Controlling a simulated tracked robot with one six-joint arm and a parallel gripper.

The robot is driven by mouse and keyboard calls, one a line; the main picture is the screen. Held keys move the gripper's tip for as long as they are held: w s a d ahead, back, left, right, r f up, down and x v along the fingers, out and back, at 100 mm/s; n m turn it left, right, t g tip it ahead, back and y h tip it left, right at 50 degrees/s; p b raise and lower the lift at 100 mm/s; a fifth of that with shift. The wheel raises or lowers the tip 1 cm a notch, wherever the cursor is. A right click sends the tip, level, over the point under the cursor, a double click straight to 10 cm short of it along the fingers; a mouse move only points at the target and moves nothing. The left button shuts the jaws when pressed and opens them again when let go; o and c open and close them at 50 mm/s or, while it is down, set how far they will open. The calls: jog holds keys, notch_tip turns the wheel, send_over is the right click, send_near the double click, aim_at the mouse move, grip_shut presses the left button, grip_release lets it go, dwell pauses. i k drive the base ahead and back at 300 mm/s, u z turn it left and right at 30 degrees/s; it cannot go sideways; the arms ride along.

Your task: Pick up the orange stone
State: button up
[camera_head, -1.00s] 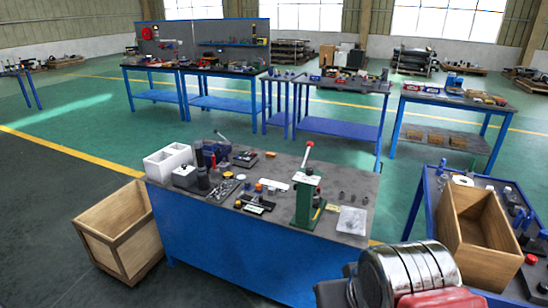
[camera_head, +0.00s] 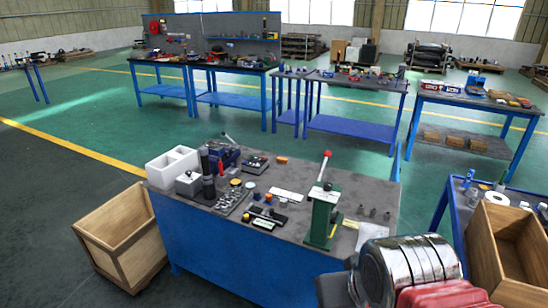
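A small orange block (camera_head: 281,160), which may be the orange stone, lies near the back edge of the blue workbench's dark top (camera_head: 330,174). A smaller orange piece (camera_head: 268,198) sits nearer the middle of that top, among small dark parts. Both are too small to tell whether either is stone. A shiny metal cylinder with a red part at the lower right appears to be my arm. My gripper's fingers do not show, and nothing is seen held.
A green press (camera_head: 322,215) with a red-knobbed lever stands on the bench's right half. White bins (camera_head: 172,163) and dark cylinders stand at its left. A wooden crate (camera_head: 118,240) is on the floor at left; another wooden box (camera_head: 508,245) is at right. Green floor lies open behind.

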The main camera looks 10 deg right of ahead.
aim_at(283, 160)
jog(key=z, duration=0.05)
jog(key=i, duration=1.05)
